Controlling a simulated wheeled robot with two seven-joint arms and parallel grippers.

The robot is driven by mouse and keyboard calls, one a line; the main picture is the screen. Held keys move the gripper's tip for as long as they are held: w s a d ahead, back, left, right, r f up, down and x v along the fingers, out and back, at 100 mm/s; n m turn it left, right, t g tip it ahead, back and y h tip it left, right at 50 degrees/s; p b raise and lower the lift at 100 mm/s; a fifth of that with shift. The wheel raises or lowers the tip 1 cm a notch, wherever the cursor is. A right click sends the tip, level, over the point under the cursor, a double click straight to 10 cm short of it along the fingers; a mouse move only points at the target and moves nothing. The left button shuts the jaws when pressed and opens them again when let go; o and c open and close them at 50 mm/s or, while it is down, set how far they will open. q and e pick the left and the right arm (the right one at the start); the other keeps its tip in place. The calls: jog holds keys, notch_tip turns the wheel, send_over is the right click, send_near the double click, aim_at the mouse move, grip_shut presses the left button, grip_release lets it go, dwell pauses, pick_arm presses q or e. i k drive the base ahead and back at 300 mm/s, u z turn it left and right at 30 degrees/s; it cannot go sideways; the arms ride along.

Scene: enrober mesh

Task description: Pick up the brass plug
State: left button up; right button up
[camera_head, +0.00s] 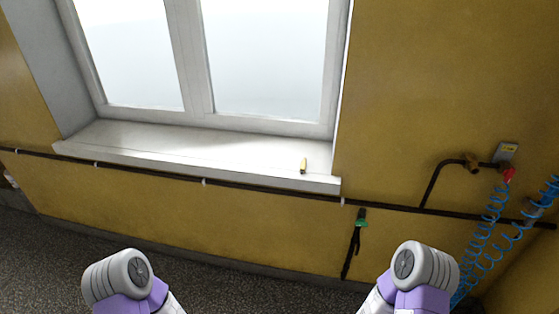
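A small brass plug (303,165) stands on the white window sill (220,155), near its right end and close to the front edge. It looks upright or slightly tilted; it is too small to tell exactly. Parts of my two arms show at the bottom left and bottom right, well below and apart from the sill. Neither gripper's fingers are in view. Nothing touches the plug.
A dark pipe (270,190) runs along the yellow wall just under the sill. A green-handled valve (361,223) hangs below it. The sill left of the plug is clear.

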aim_at(302, 169)
jog(key=u, duration=0.5)
jog(key=i, duration=0.8)
jog(key=u, duration=0.2)
